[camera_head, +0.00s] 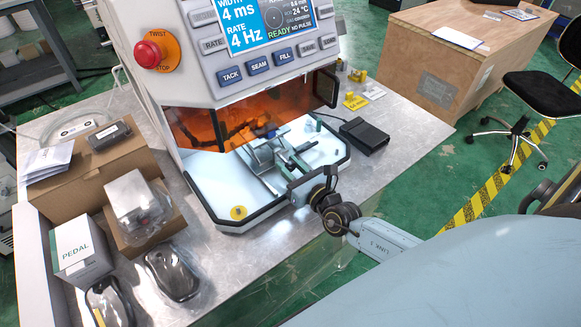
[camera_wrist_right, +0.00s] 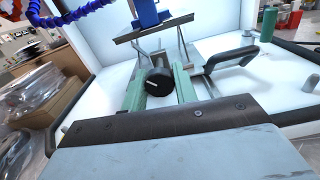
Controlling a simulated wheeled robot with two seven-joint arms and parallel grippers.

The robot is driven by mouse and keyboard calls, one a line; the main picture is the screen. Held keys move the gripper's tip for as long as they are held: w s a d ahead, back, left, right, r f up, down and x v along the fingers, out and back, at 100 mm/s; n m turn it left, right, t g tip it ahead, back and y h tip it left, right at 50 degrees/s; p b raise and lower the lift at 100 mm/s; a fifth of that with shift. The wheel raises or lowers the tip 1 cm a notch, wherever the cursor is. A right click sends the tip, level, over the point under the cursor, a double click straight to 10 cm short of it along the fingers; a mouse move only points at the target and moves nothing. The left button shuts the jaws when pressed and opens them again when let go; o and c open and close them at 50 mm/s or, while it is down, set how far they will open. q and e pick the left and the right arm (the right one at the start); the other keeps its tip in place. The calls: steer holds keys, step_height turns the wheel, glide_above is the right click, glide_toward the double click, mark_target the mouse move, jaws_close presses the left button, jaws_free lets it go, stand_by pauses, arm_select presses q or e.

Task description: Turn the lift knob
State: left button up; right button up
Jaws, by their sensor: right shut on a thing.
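The lift knob (camera_wrist_right: 158,84) is a round black knob with a pale mark, seen in the right wrist view in the middle of the machine's work bay. My right gripper (camera_wrist_right: 159,78) has its two green fingers on either side of the knob and is shut on it. In the head view my right gripper (camera_head: 281,155) reaches in over the front of the white work bay (camera_head: 212,185), and the knob is hard to make out there. A grey metal stage (camera_head: 262,153) stands just beyond the fingers. My left gripper is not in view.
The machine has an orange window (camera_head: 265,105), a screen (camera_head: 252,22) and a red stop button (camera_head: 148,54). A black handle (camera_wrist_right: 232,60) is right of the fingers. A blue part (camera_wrist_right: 146,14) hangs above. Boxes (camera_head: 90,165) crowd the left; a black pedal (camera_head: 364,134) lies right.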

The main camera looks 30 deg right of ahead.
steer(key=m+b, duration=0.3)
steer(key=shift+f+m, duration=0.2)
steer(key=shift+m, duration=0.1)
steer(key=m+b, duration=0.2)
steer(key=m, duration=0.2)
steer(key=shift+r+b, duration=0.15)
steer(key=shift+b, duration=0.15)
steer(key=shift+m, duration=0.5)
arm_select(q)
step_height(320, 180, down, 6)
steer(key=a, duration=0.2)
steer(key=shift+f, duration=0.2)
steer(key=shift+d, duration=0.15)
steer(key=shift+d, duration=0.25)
arm_select(e)
steer(key=o, duration=1)
steer(key=shift+c, duration=0.2)
steer(key=shift+s, duration=0.1)
